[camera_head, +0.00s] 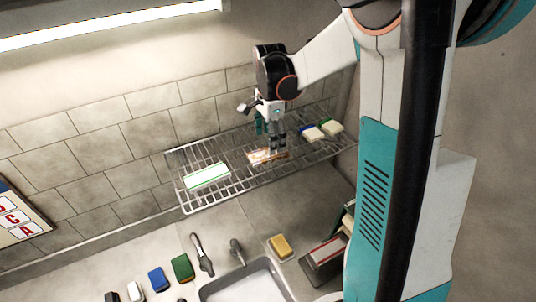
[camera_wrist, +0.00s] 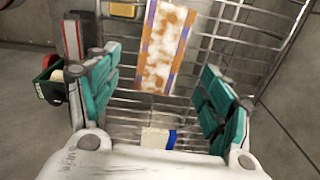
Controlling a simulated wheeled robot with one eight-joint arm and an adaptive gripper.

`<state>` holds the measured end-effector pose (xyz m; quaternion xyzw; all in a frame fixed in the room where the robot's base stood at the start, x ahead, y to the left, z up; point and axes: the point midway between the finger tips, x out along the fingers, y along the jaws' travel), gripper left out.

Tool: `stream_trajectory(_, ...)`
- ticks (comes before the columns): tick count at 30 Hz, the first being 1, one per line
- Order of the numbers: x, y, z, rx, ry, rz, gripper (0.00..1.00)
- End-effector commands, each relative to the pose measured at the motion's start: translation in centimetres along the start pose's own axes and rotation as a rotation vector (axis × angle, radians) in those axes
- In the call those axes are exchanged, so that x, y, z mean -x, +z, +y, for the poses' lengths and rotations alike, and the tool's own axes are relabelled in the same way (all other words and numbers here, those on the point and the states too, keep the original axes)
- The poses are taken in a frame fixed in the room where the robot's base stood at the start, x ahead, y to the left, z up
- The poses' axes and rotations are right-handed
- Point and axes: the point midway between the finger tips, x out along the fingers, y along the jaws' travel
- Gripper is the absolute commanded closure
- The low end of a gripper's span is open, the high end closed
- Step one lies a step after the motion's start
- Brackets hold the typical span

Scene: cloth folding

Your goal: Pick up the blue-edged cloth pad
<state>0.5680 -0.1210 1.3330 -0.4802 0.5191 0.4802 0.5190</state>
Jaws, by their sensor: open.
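A cloth pad (camera_head: 259,158) with brown-stained white fabric lies flat on the wire rack. In the wrist view the pad (camera_wrist: 167,48) shows orange and bluish-purple edging and runs off the top of the picture. My gripper (camera_head: 277,146) points down just above the pad in the head view and hides part of it. Whether the fingertips touch the rack cannot be told.
The wire rack (camera_head: 183,205) also holds a green-edged white cloth (camera_head: 207,176), a blue-and-cream sponge (camera_head: 312,133) and a green-and-cream sponge (camera_head: 332,127). A tiled wall stands behind. Below are a sink (camera_head: 205,293), a faucet (camera_head: 237,250) and a yellow sponge (camera_head: 280,246).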

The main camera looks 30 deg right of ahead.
Motion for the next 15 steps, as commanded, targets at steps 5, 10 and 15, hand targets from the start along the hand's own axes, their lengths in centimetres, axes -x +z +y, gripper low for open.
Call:
stream_trajectory(5, -1.9, 0.0, -0.1, 0.000, 0.000, 0.000, 0.27)
stream_trajectory(10, -4.1, 0.0, -0.1, 0.000, -0.001, 0.000, 0.27)
stream_trajectory(15, -5.0, 0.0, -0.1, 0.000, -0.001, 0.001, 0.27)
